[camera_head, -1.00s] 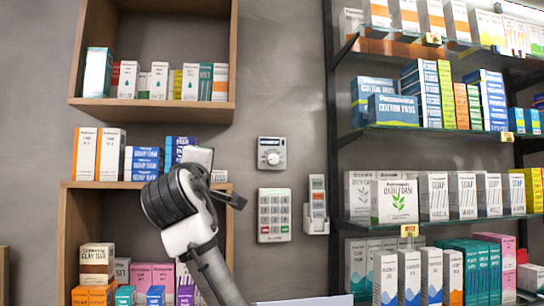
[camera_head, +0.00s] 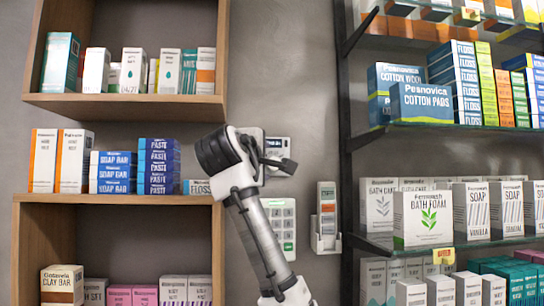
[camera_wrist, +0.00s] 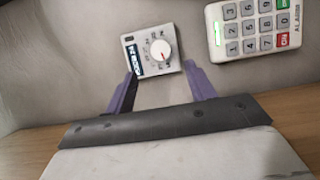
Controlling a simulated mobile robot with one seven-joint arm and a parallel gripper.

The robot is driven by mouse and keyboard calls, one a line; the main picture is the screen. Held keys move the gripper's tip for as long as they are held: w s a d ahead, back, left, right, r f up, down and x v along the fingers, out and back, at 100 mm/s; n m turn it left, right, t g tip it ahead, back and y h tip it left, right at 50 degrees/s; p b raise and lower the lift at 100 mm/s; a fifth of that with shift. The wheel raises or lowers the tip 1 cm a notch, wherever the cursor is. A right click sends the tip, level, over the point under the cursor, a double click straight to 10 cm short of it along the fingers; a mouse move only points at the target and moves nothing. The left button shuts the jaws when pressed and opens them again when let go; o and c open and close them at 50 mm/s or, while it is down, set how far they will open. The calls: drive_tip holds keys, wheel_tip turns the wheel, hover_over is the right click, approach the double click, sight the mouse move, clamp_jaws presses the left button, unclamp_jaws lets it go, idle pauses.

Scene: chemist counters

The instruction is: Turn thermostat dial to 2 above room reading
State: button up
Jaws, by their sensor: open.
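The thermostat (camera_wrist: 136,62) is a small pale box on the wall, with a dark lit display (camera_wrist: 135,58) and a round white dial (camera_wrist: 160,49) bearing a red mark. In the wrist view it sits tilted, just beyond and between my fingertips. The display's digits are too small to read surely. My gripper (camera_wrist: 160,75) is open and empty, with its two purple-grey fingers apart; no contact with the dial shows. In the head view my gripper (camera_head: 284,160) covers part of the thermostat (camera_head: 278,146), and its dial is mostly hidden.
A white keypad (camera_head: 282,226) is on the wall below the thermostat and also shows in the wrist view (camera_wrist: 254,28). A remote in a holder (camera_head: 326,217) hangs to its right. Wooden shelves (camera_head: 120,198) stand left and a black-framed glass rack (camera_head: 347,130) right, both with boxes.

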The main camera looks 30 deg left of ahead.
drive_tip(key=p+x, duration=0.3)
drive_tip(key=x, duration=0.5)
drive_tip(key=shift+c, duration=0.4)
drive_tip(key=c, duration=0.9)
